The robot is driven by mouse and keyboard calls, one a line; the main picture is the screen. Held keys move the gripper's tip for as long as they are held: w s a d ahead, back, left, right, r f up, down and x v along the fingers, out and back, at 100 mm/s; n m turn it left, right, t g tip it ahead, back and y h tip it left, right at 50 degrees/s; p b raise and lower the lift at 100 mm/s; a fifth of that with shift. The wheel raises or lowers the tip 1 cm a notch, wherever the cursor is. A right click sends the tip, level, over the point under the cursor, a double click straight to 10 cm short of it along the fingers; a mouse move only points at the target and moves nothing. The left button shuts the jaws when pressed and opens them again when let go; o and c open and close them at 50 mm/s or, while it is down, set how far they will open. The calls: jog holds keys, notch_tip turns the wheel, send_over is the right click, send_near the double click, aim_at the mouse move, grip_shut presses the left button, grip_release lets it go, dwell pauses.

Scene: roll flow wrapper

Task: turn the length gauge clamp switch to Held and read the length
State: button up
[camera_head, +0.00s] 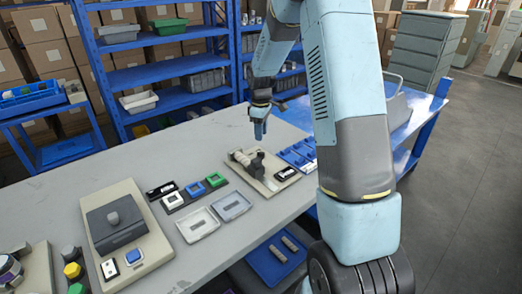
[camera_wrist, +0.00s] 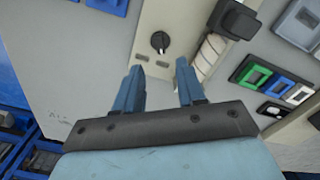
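The beige gauge board (camera_head: 268,184) lies on the bench, with dark and grey fittings on it. In the wrist view the board (camera_wrist: 182,15) carries a round black switch knob (camera_wrist: 160,42) with a light mark on it. Two small dark labels (camera_wrist: 142,57) sit beside the knob; their text is too small to read. A dark block (camera_wrist: 238,22) and pale rollers (camera_wrist: 209,55) are right of the knob. My gripper (camera_wrist: 159,66) is open and empty, pointing at the knob and apart from it. In the head view my gripper (camera_head: 260,136) hangs above the board's far end. No length reading is legible.
Blue trays (camera_head: 298,153) lie just right of the board. Green and blue framed buttons (camera_head: 205,184) and two shallow trays (camera_head: 198,224) lie to its left. A larger beige unit (camera_head: 125,230) stands further left. The bench behind the board is bare; blue shelves (camera_head: 160,71) stand beyond.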

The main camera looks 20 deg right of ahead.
aim_at(261, 152)
notch_tip(261, 152, down, 8)
jog(key=shift+f, duration=0.25)
grip_shut()
dwell(0.5)
